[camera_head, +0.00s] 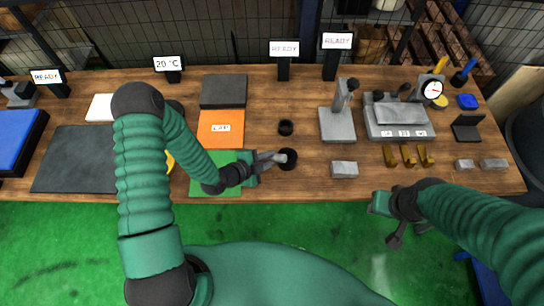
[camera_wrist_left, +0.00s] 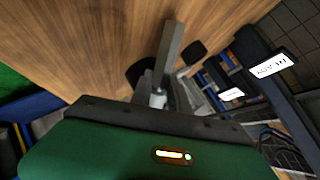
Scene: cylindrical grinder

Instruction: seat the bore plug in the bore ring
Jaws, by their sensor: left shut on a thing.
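My left gripper (camera_head: 274,158) is low over the front middle of the bench, shut on the grey metal bore plug (camera_head: 287,155). A black bore ring (camera_head: 290,166) sits right at the plug, partly hidden by it. I cannot tell whether the plug is inside the ring or just above it. In the left wrist view a grey finger (camera_wrist_left: 172,50) and the shiny plug (camera_wrist_left: 158,98) partly cover a black round shape (camera_wrist_left: 138,73). My right gripper (camera_head: 396,222) is beyond the bench's front edge, over the green floor; its jaws are unclear.
A second black ring-like piece (camera_head: 285,127) stands just behind. A green mat (camera_head: 215,186) and orange mat (camera_head: 221,122) lie to the left. A grey block (camera_head: 344,169) and a grey stand (camera_head: 338,126) are to the right. Bare wood lies between.

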